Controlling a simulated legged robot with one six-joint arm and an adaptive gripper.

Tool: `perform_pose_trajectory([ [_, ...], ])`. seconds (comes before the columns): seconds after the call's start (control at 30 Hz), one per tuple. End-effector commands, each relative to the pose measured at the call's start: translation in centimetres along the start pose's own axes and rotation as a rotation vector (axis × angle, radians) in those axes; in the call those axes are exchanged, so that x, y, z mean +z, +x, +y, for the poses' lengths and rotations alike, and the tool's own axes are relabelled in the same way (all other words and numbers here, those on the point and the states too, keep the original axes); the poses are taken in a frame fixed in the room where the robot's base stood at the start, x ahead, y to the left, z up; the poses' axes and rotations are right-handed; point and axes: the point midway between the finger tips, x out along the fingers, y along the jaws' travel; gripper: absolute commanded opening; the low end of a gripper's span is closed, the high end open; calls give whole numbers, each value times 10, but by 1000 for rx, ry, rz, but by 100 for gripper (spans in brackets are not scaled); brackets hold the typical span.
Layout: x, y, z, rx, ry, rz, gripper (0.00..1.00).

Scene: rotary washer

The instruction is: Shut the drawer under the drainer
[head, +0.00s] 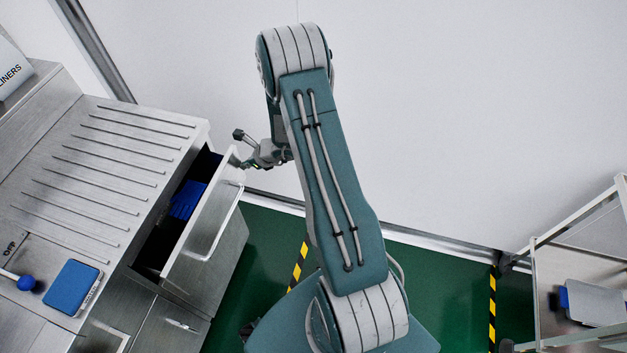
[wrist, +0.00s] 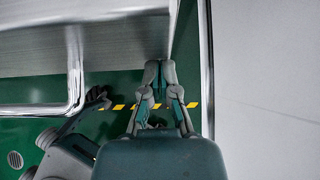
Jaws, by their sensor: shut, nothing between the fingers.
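The drawer (head: 219,240) under the ribbed steel drainer (head: 110,165) stands open, pulled out to the right. A blue item (head: 188,199) lies inside it. A long bar handle (head: 222,228) runs along its front. My gripper (head: 243,164) is at the far end of the drawer front, close to its top corner. In the wrist view the gripper (wrist: 160,68) is shut and empty, with its fingertips together next to the steel drawer front (wrist: 120,45). The handle (wrist: 75,75) shows to the left of the fingers. I cannot tell whether the fingertips touch the drawer.
A blue sponge-like block (head: 72,287) and a blue ball-ended lever (head: 25,283) are on the counter. A white wall (head: 450,110) stands behind my arm. A metal cart (head: 575,265) is at the right. Green floor lies between.

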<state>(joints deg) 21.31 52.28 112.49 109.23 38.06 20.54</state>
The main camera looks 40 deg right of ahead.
Motion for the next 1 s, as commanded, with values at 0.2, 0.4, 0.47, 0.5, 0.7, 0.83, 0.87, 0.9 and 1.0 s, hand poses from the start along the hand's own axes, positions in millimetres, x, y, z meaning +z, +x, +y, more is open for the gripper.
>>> perform_pose_trajectory([
  [0.2,21,20,1,1,-4,0,0],
  [0.4,26,26,0,1,-2,0,0],
  [0.47,27,27,0,1,-1,0,0],
  [0.5,27,27,-1,1,0,0,0],
  [0.7,27,27,0,0,-1,1,0],
  [0.83,27,27,0,0,-1,1,0],
  [0.87,27,27,0,0,-1,1,0],
  [0.9,26,26,-1,0,-1,1,0],
  [1.0,21,22,-6,1,0,0,0],
])
